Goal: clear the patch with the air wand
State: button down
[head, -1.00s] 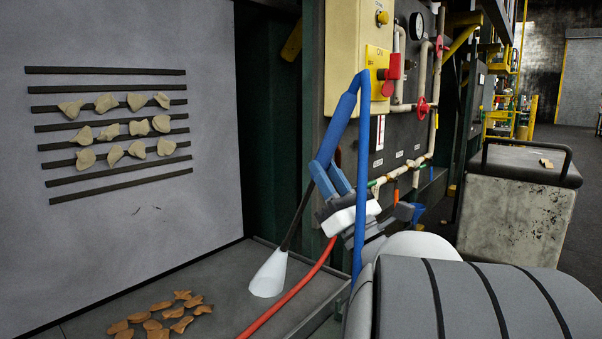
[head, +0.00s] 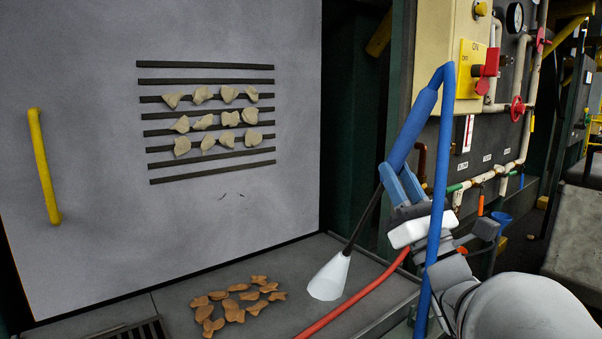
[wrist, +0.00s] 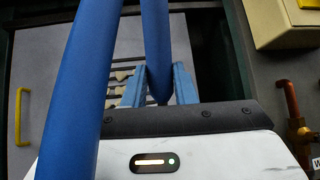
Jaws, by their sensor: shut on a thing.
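My gripper (head: 402,184) is shut on the blue handle of the air wand (head: 418,118). The wand's dark tube slants down and left to a white cone nozzle (head: 330,277). The nozzle points down, close above or at the grey ledge; I cannot tell if it touches. A patch of orange-brown chips (head: 237,300) lies on the ledge just left of the nozzle. A patch of several pale chips (head: 228,118) sits across the dark slots of the grey panel (head: 80,100). In the wrist view, the blue fingers (wrist: 159,88) close around the wand's blue handle.
A blue hose loops from the wand's top down past my arm. A red hose (head: 350,300) crosses the ledge's right side. A yellow handle (head: 44,165) is on the panel's left. Pipes, valves and a yellow switch box (head: 478,68) stand to the right. A dark grate (head: 135,330) lies front left.

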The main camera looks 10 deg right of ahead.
jog(key=shift+s+a, duration=0.25)
jog(key=shift+a, duration=0.3)
jog(key=shift+s+a, duration=0.2)
jog(key=shift+a, duration=0.35)
